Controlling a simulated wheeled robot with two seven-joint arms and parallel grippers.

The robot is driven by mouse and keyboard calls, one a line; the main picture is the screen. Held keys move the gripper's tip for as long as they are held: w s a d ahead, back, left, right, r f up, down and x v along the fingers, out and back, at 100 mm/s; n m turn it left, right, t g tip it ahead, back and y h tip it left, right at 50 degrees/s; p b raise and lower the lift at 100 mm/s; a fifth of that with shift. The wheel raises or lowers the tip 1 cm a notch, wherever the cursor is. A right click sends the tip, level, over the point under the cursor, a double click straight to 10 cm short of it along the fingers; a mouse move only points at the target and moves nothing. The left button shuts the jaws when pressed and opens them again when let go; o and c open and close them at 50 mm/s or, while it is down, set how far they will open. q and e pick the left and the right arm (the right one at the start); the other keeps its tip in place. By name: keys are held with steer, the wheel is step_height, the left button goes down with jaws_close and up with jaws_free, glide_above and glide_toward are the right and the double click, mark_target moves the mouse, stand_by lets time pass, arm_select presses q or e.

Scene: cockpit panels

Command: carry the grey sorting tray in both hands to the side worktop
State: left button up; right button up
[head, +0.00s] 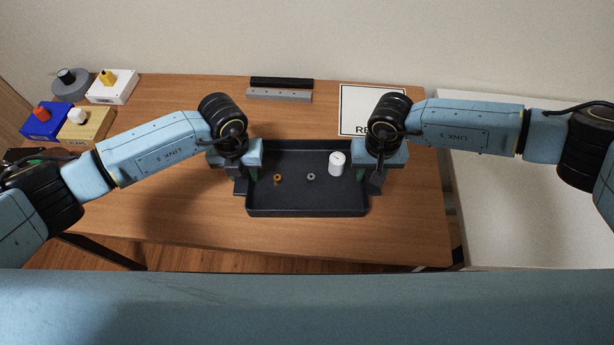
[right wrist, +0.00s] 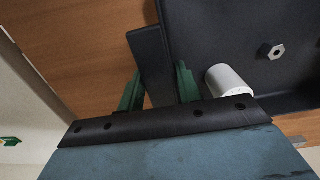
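The grey sorting tray (head: 308,211) is dark and shallow, and appears to rest level on the wooden table. It holds a white cylinder (head: 337,164), an orange-brown nut (head: 278,178) and a grey nut (head: 311,177). My left gripper (head: 240,184) is at the tray's left end; its fingers are mostly hidden. My right gripper (head: 376,184) is at the right end. In the right wrist view, its green fingers (right wrist: 158,88) stand on either side of the tray's dark handle (right wrist: 150,60), with wood showing between one finger and the handle.
The pale side worktop (head: 520,215) is to the right, beyond a gap. A bordered sign (head: 362,100) lies behind my right gripper. A grey and black bar (head: 280,93) lies behind the tray. Blue, tan and white boxes (head: 112,88) stand at the left.

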arm_select(q)
steer(key=c, duration=0.6)
arm_select(e)
steer(key=c, duration=0.6)
arm_select(q)
steer(key=shift+c, duration=0.2)
arm_select(e)
steer(key=shift+c, duration=0.2)
arm_select(q)
steer(key=shift+r, duration=0.15)
arm_select(e)
steer(key=shift+r, duration=0.15)
